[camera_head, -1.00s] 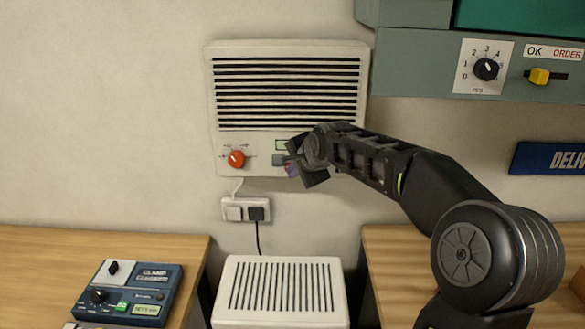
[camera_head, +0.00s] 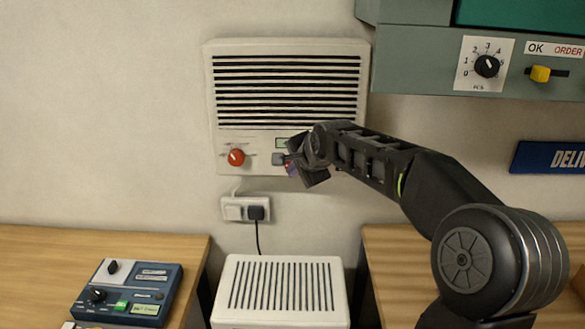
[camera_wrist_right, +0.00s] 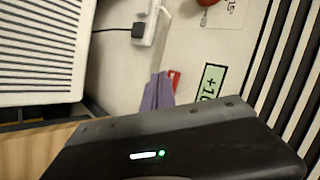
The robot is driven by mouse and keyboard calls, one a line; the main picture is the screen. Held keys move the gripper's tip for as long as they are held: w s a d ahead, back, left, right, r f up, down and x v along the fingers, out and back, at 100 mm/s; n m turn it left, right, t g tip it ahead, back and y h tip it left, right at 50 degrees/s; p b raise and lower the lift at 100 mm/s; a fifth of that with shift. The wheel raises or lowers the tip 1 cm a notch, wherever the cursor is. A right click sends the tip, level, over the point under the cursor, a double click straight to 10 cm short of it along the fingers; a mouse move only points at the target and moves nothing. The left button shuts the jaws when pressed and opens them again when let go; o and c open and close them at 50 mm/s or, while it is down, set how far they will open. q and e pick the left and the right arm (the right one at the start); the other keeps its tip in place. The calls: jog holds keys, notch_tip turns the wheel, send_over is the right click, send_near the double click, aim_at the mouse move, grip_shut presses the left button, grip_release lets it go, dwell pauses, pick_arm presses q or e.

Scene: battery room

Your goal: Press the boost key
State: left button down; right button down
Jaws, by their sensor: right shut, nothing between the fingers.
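A white wall heater (camera_head: 213,105) has dark vent slots, a red-orange knob (camera_head: 237,157) and a small green display (camera_head: 282,143) on its lower front. The display also shows in the right wrist view (camera_wrist_right: 210,82) and reads about "+10". A small red patch (camera_wrist_right: 174,80), perhaps the boost key, lies beside the display there; I cannot read a label. My right gripper (camera_head: 279,160) is at the lower right of the heater front, below the display. Its shut, empty fingertips (camera_wrist_right: 158,92) partly cover the red patch; I cannot tell whether they touch it. My left gripper is out of view.
A wall socket (camera_head: 233,208) with a black plug hangs below the heater. A white slatted box (camera_head: 230,272) stands below, between two wooden tables. A blue control box (camera_head: 128,290) sits on the left table. A grey-green cabinet (camera_head: 415,70) juts out at the upper right.

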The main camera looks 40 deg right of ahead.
jog(key=shift+s+a, duration=0.2)
jog(key=shift+s, duration=0.05)
jog(key=s+a+b, duration=0.1)
jog(key=s, duration=0.1)
jog(key=s+a+b, duration=0.1)
jog(key=s+a, duration=0.1)
dwell(0.6)
dwell(0.8)
